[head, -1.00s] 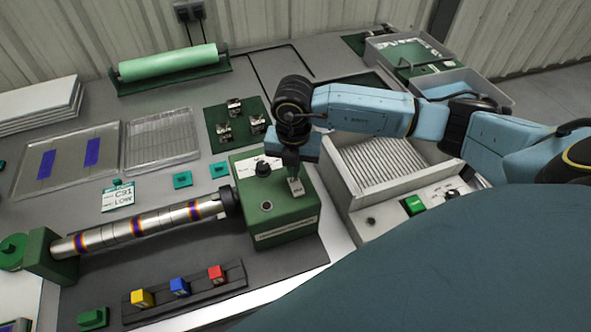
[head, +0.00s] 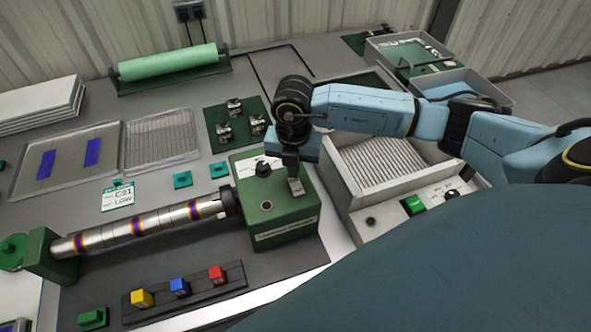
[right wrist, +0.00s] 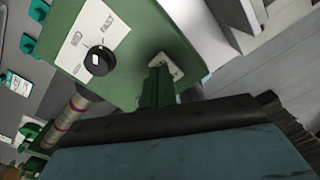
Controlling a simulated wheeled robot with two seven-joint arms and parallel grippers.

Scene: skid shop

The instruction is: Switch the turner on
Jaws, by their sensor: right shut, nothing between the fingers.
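The turner is a green box (head: 285,222) with a black knob (head: 263,169), a round button (head: 267,206) and a pale switch plate (head: 297,188) on top. A banded metal roller (head: 165,220) runs from its left side to a green end support (head: 50,262). My right gripper (head: 292,172) points down at the switch plate, shut and empty. In the right wrist view, its green fingertips (right wrist: 157,80) are at the plate (right wrist: 168,66) and partly hide it; I cannot tell contact or the switch's position. The knob (right wrist: 99,60) is beside them. My left gripper is out of view.
A grey machine with a ribbed top (head: 375,162) and a green button (head: 413,205) stands close right of the turner. A rack with yellow, blue and red blocks (head: 180,288) lies in front. A green plate with metal clips (head: 236,120) is behind.

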